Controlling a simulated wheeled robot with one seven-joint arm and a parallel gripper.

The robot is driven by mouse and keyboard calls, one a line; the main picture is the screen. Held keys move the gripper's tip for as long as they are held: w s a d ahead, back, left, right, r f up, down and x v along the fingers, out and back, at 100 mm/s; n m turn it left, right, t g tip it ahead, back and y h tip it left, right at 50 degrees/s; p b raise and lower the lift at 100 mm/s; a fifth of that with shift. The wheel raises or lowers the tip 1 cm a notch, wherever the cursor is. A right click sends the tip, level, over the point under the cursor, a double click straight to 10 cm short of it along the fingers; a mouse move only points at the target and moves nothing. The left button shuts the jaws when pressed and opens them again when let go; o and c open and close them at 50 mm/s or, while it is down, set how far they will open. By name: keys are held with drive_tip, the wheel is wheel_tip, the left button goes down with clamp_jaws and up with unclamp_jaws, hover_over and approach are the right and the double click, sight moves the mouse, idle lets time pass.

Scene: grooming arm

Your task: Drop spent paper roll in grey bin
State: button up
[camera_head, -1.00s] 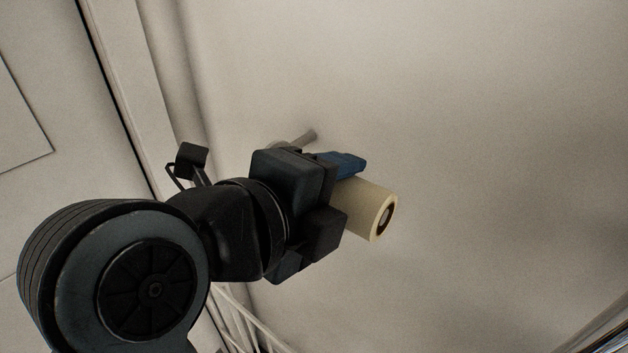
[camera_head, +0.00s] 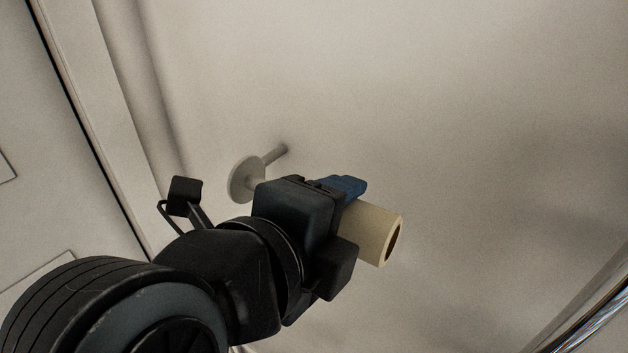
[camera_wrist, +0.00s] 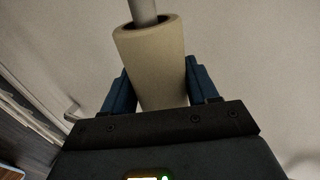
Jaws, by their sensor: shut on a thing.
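My gripper (camera_head: 347,205) is shut on the spent paper roll (camera_head: 370,231), a cream cardboard tube with an open right end. In the wrist view, the roll (camera_wrist: 152,68) sits between the two blue fingers. A grey holder rod (camera_wrist: 143,12) lines up with the tube's far opening there and appears to reach into it. How deep the rod sits is unclear. In the head view, the holder's round disc (camera_head: 246,179) shows just left of my gripper, with a short arm to the wall. The grey bin is in neither view.
A pale, bare wall (camera_head: 430,100) fills most of the head view. A chrome bar (camera_head: 585,312) crosses the lower right corner. A panelled surface with a dark seam (camera_head: 80,125) stands at the left. The area right of the roll looks clear.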

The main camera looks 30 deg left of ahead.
sight(369, 246)
drive_tip(key=shift+s+d, duration=0.2)
drive_tip(key=shift+d, duration=1.9)
drive_tip(key=shift+s+d, duration=0.2)
drive_tip(key=shift+d, duration=2.3)
drive_tip(key=shift+d, duration=0.15)
drive_tip(key=shift+d, duration=0.7)
drive_tip(key=shift+s, duration=0.2)
